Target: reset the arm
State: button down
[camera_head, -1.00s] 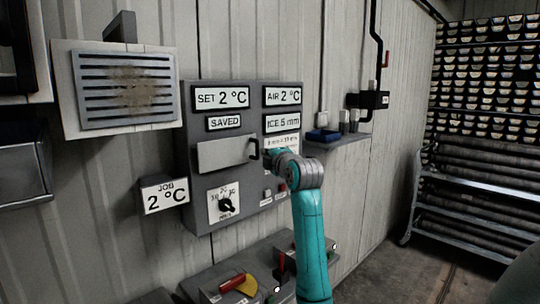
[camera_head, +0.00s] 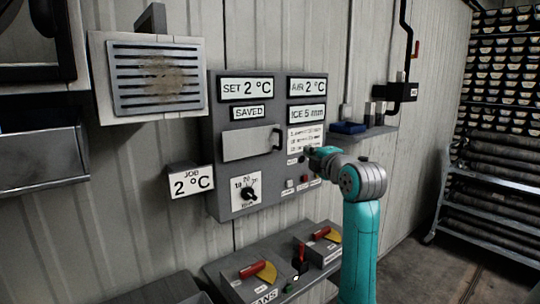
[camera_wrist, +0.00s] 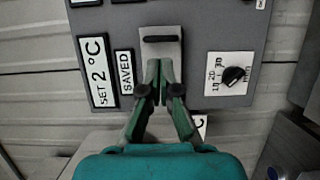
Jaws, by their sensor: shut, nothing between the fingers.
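My arm is teal with grey joints and rises in front of the right side of a grey control panel (camera_head: 215,150). My gripper (camera_wrist: 160,68) has green fingers with dark joints, shut and empty. In the wrist view the fingertips overlap the lower edge of a pale cover plate with a dark handle (camera_wrist: 161,38); I cannot tell the gap. In the head view the gripper is mostly hidden by the wrist. The cover plate (camera_head: 245,145) lies flat against the panel. The panel reads SET 2 °C, SAVED, AIR 2 °C and ICE 5 mm, with a black dial (camera_head: 248,194) below.
A JOB 2 °C sign (camera_head: 191,182) sticks out left of the panel. Below is a grey box (camera_head: 250,283) with red-handled yellow switches. A vent (camera_head: 157,80) hangs upper left. A small shelf (camera_head: 365,135) holds a blue tray. Core racks stand right; floor between is clear.

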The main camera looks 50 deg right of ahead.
jog(key=w+a+f+m+y, duration=0.1)
jog(key=w+a+f+m, duration=0.1)
jog(key=a+f, duration=0.5)
jog(key=w+a+f+m+y, duration=0.1)
jog(key=w+a+f, duration=0.15)
jog(key=f, duration=0.95)
jog(key=s+a+f+m+y, duration=0.1)
jog(key=s+a+f+m, duration=0.15)
jog(key=a+f, duration=0.6)
jog(key=s+a+f+m+y, duration=0.1)
jog(key=s+a+f+m, duration=0.15)
jog(key=a+f, duration=0.55)
jog(key=s+a+f+m+y, duration=0.1)
jog(key=s+a+f, duration=0.4)
jog(key=s+a, duration=0.15)
jog(key=s+a+f+y, duration=0.1)
jog(key=s+a+f, duration=0.3)
jog(key=s+a, duration=0.3)
jog(key=s+a+m+y, duration=0.1)
jog(key=s+a, duration=0.2)
jog(key=s, duration=0.7)
jog(key=s+a+r+m+y, duration=0.1)
jog(key=s+a+y, duration=0.1)
jog(key=s, duration=0.8)
jog(key=shift+s+a+y, duration=0.3)
jog(key=shift+s+a, duration=0.05)
jog(key=shift+a, duration=0.5)
jog(key=shift+r, duration=0.1)
